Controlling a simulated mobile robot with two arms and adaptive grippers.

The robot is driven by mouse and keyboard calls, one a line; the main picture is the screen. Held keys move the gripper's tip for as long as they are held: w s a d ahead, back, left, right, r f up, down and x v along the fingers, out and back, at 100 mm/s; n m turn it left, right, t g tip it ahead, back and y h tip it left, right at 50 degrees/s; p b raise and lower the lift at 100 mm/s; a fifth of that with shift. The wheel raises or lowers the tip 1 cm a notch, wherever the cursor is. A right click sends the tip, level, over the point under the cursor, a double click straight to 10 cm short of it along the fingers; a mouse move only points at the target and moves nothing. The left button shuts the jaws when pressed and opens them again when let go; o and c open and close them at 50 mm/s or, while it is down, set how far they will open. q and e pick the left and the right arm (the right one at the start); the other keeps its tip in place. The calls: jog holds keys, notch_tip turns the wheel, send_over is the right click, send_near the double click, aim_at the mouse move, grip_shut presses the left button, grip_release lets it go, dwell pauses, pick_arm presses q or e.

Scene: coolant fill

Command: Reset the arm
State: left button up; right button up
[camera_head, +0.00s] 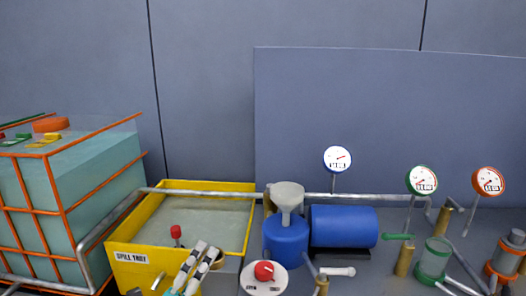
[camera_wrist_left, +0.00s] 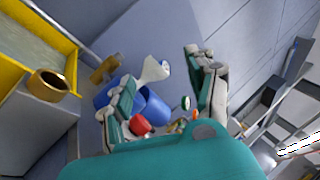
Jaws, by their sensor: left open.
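My left gripper (camera_head: 205,252) comes up from the bottom edge in the head view, in front of the yellow spill tray (camera_head: 125,250). In the left wrist view its two teal and grey fingers (camera_wrist_left: 160,72) stand wide apart, with nothing held between them. Beyond them show a blue tank (camera_wrist_left: 153,106) with a pale funnel (camera_wrist_left: 154,70) and a red knob (camera_wrist_left: 140,125). My right gripper is in neither view.
A caged tank (camera_head: 95,190) stands at the left. The blue pump body (camera_head: 343,226), the red-knobbed dial (camera_head: 265,272), several gauges (camera_head: 337,159) and grey pipes crowd the middle and right. A brass fitting (camera_wrist_left: 48,84) is beside the tray in the wrist view.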

pick_arm(q)
jog(key=s+a+f+n+g+y, duration=0.4)
jog(key=a+f+n+y, duration=0.15)
jog(key=f+n, duration=0.4)
jog(key=s+a+f+n+g+y, duration=0.3)
jog(key=s+a+f+n+y, duration=0.25)
jog(key=f+n, duration=0.35)
jog(key=s+d+f+n+g+h, duration=0.1)
jog(key=s+f+n+g, duration=0.3)
jog(key=s, duration=0.5)
jog(key=s+d+f+n+g+h, duration=0.1)
jog(key=s+f+n+g, duration=0.2)
jog(key=s+f+g, duration=0.35)
jog(key=s+f+p, duration=0.1)
jog(key=s+f, duration=0.1)
jog(key=f, duration=1)
jog(key=s+f+p, duration=0.1)
jog(key=s+f, duration=0.1)
jog(key=f, duration=1)
jog(key=s+a+f+g+p, duration=0.1)
jog(key=s+a+f, duration=0.1)
jog(key=s+f, duration=1.1)
jog(key=s, duration=0.3)
jog(key=shift+a+p, duration=0.2)
jog(key=shift+p, duration=0.2)
jog(key=shift+s+m+g, duration=0.1)
jog(key=shift+m+g, duration=0.15)
